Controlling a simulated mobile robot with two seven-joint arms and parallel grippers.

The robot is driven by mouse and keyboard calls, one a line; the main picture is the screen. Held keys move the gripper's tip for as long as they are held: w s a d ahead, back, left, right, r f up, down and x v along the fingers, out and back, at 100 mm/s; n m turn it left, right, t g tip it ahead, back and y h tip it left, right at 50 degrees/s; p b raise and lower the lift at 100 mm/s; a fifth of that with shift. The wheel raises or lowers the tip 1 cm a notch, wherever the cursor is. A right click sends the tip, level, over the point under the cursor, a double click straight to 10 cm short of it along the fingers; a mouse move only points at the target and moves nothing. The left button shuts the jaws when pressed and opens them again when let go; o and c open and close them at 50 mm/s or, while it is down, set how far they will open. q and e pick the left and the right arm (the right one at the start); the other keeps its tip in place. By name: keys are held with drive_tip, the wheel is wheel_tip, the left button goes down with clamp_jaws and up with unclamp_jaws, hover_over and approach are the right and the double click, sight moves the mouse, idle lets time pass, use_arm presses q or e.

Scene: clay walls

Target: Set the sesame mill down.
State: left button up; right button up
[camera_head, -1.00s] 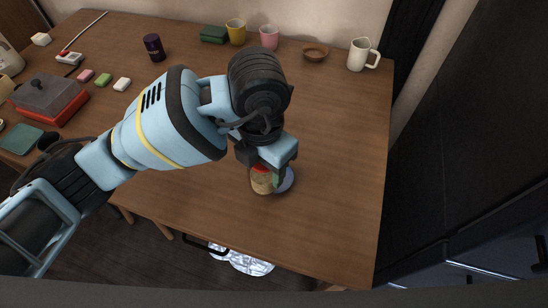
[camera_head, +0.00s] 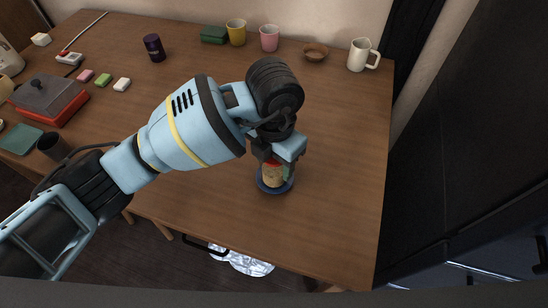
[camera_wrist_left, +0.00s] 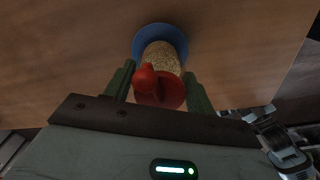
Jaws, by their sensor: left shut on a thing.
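The sesame mill (camera_head: 272,177) has a speckled beige body and a red top. My left gripper (camera_head: 276,167) is shut on it near the top. In the left wrist view, the green fingers of my left gripper (camera_wrist_left: 159,92) stand on either side of the red cap, and the mill's grainy body (camera_wrist_left: 161,57) points away. A round blue dish (camera_head: 275,190) lies on the table around the mill's lower end; its blue rim also shows in the left wrist view (camera_wrist_left: 160,31). The mill looks about upright. I cannot tell whether its base touches the dish. My right gripper is out of view.
The wooden table (camera_head: 335,150) is clear around the dish, and its front edge is near. A brown bowl (camera_head: 315,52), a white pitcher (camera_head: 358,56), pink (camera_head: 269,39) and yellow (camera_head: 236,33) cups and a dark purple container (camera_head: 154,48) stand farther back.

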use_arm(q)
drive_tip(key=shift+f, duration=0.15)
drive_tip(key=o, duration=1.1)
wheel_tip(320, 180, up, 12)
drive_tip(key=shift+r+p, duration=0.2)
drive_tip(key=shift+p, duration=0.25)
